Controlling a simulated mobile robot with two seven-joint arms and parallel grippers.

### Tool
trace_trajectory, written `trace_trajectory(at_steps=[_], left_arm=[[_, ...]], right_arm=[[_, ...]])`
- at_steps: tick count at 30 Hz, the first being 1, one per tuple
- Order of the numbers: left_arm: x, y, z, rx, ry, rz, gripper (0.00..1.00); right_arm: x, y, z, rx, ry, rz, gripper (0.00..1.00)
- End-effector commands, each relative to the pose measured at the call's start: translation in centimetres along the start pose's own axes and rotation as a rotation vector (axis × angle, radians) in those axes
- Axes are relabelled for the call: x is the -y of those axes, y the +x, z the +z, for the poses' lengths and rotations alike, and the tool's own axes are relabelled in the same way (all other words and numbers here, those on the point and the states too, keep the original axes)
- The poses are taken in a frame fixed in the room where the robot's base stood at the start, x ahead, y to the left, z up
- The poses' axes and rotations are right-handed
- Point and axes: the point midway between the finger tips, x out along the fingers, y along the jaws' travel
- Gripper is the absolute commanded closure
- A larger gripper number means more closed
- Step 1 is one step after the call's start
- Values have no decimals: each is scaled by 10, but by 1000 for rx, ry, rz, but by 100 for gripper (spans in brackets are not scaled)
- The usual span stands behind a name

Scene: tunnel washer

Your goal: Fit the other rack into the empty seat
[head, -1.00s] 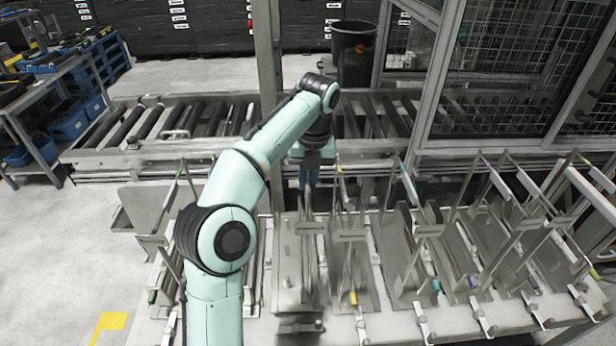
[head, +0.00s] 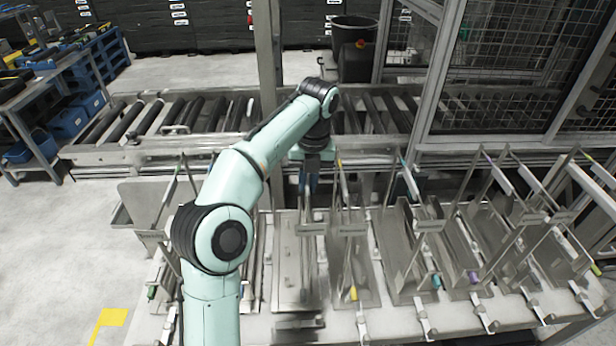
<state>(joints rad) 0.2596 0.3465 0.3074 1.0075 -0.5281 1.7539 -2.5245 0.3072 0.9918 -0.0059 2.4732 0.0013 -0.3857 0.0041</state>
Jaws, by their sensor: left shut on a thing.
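My left gripper (head: 309,180) points down and is shut on the upright handle of a grey metal rack (head: 288,262). The arm and the upright hide part of its grip. The held rack stands roughly upright in the row, between a rack with a green tag (head: 151,293) and a rack with a yellow tag (head: 353,293). I cannot tell whether its base touches the bench (head: 255,328) or a seat. A dark block (head: 299,323) lies at its front end. No clearly empty seat shows; my arm hides part of the left side. My right gripper is not in view.
More racks stand close by on the right, with teal (head: 436,282) and purple (head: 473,277) tags. A roller conveyor (head: 215,113) runs behind the row. A metal post (head: 268,60) and mesh fencing (head: 510,65) rise behind.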

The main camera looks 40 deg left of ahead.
Motion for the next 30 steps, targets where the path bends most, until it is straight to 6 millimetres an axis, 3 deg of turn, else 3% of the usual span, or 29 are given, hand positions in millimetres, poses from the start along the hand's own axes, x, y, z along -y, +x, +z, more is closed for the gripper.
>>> trace_trajectory(at_steps=[29,30], left_arm=[[0,4,0,5,-1,-3,100],[0,4,0,5,-1,-3,79]], right_arm=[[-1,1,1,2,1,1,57],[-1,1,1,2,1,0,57]])
